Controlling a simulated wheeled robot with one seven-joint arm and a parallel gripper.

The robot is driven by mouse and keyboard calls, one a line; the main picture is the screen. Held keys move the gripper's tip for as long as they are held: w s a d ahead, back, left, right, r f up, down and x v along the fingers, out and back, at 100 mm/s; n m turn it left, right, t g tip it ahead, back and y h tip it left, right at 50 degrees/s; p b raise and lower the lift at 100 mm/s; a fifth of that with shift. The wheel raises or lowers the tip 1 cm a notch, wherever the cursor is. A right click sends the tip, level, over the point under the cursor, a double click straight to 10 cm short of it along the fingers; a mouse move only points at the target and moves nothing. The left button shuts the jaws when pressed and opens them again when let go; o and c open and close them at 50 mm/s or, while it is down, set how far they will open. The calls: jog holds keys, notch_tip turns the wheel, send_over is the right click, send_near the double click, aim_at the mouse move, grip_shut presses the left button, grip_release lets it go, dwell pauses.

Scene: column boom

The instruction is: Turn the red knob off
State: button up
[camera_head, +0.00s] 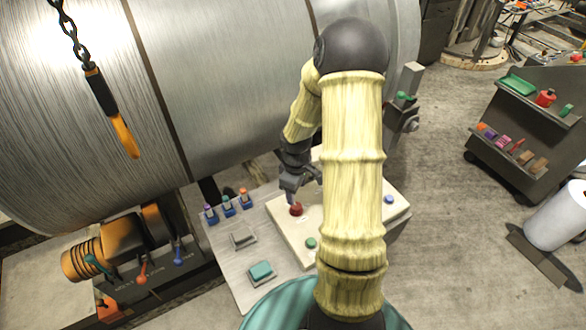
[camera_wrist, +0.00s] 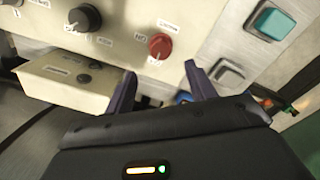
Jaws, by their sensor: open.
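The red knob (camera_head: 296,209) sits on a cream panel (camera_head: 285,232) on the console. In the wrist view the red knob (camera_wrist: 160,46) is round, with small labels beside it, one reading "ON" to its left. My gripper (camera_head: 304,196) is just above and beside the red knob in the head view. In the wrist view my gripper (camera_wrist: 160,78) has its two dark fingers spread apart, with the knob beyond and between the fingertips. Nothing is between the fingers. I cannot tell whether a fingertip touches the knob.
A black knob (camera_wrist: 84,17) is left of the red one, with a smaller one on a lower box (camera_wrist: 60,88). A teal button (camera_head: 261,272), a grey button (camera_head: 242,238) and a green knob (camera_head: 311,243) are nearby. A large metal drum (camera_head: 220,80) stands behind the console.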

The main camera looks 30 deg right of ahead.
notch_tip(320, 180, up, 8)
jog(key=shift+a+r+b, duration=0.15)
jog(key=shift+r+b, duration=0.1)
jog(key=shift+b, duration=0.05)
dwell(0.4)
jog(key=s+a+r+m+t, duration=0.1)
jog(key=s+a+r+m, duration=0.1)
jog(key=s+a, duration=0.4)
jog(key=s+a+r+m+t, duration=0.1)
jog(key=s+a+r+m, duration=0.2)
jog(key=s+a+m, duration=0.2)
jog(key=shift+s+a+r, duration=0.35)
jog(key=shift+s+a, duration=0.35)
jog(key=shift+a, duration=0.3)
